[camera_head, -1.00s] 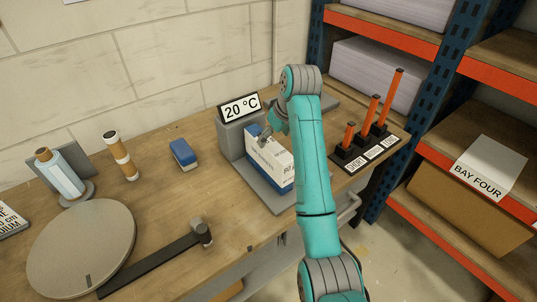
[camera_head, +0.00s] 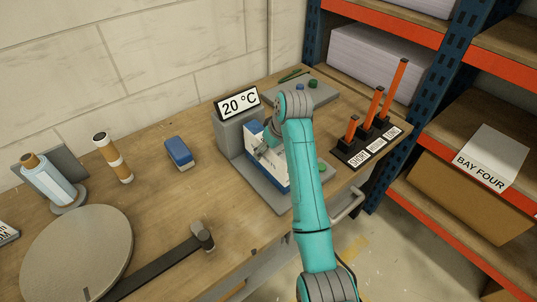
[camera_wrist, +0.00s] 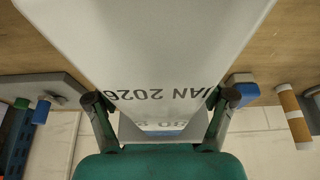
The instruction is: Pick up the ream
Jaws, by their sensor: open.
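My gripper (camera_head: 265,146) is at the ream's upper part. In the wrist view the ream's white face (camera_wrist: 150,45), with "JAN 2026" printed on it, fills the space ahead. My gripper's fingers (camera_wrist: 160,98) are spread apart, one near each side of the ream. I cannot tell if they touch it.
Shelving is at the right.

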